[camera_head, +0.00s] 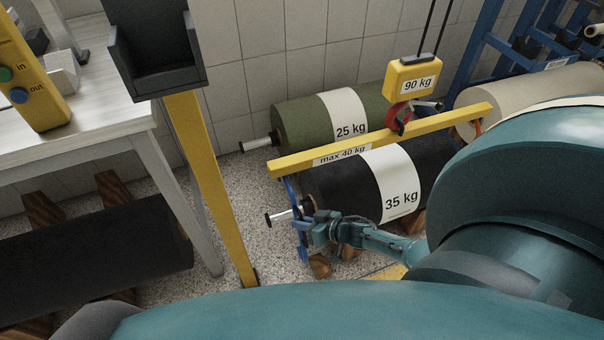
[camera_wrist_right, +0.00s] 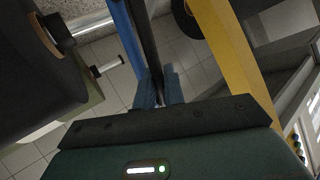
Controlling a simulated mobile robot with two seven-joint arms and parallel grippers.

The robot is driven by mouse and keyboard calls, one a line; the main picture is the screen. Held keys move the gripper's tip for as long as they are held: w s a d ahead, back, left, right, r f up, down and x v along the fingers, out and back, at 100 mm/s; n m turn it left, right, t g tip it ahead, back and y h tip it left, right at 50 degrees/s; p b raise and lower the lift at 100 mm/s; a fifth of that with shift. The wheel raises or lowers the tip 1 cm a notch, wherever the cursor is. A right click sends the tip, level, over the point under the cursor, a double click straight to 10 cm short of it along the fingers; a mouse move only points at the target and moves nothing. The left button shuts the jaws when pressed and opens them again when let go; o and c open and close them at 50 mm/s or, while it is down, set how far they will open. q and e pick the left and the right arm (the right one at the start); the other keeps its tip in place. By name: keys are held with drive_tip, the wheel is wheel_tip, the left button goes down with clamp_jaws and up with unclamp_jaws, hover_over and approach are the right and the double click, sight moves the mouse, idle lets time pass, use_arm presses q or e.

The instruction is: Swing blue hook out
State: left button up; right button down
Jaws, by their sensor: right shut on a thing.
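The blue hook (camera_head: 291,193) hangs from the left end of the yellow lifting beam (camera_head: 380,140), beside the left end of the black roll labelled 35 kg (camera_head: 350,190). My right gripper (camera_head: 312,233) is at the lower part of the hook and shut on it. In the right wrist view the blue hook (camera_wrist_right: 126,40) runs down to between the fingertips (camera_wrist_right: 159,90). The fingers partly hide where they grip. The roll's core pin (camera_head: 283,215) sticks out to the left near the hook. My left gripper is not in view.
A yellow hoist block labelled 90 kg (camera_head: 412,78) hangs above the beam. A green roll labelled 25 kg (camera_head: 300,125) lies behind. A yellow post (camera_head: 210,185) and a table (camera_head: 90,130) stand left. Bare floor (camera_head: 245,190) lies between post and hook.

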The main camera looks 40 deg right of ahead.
drive_tip(key=shift+d, duration=0.2)
drive_tip(key=c, duration=1.6)
unclamp_jaws()
drive_tip(key=shift+c, duration=0.2)
drive_tip(key=shift+a, duration=0.1)
